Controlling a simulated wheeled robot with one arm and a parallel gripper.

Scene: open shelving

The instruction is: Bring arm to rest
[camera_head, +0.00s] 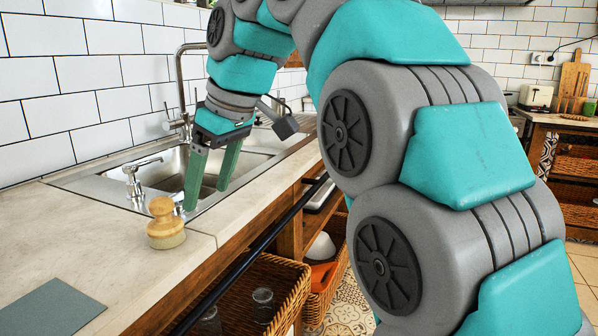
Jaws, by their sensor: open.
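My teal and grey arm fills the right and upper middle of the head view. It arches over and down to the left toward the counter. My gripper (204,198) points downward with its two green fingers apart and nothing between them. It is over the near edge of the sink (265,157). A wooden brush with a round knob (164,208) stands on the counter just left of the fingertips, apart from them as far as I can tell.
A tall faucet (181,85) and a small dispenser (133,183) stand by the sink. A grey mat (50,309) lies on the counter (95,245) at lower left. A dark rail (240,262) runs along the front edge. Wicker baskets (290,290) with glasses sit below.

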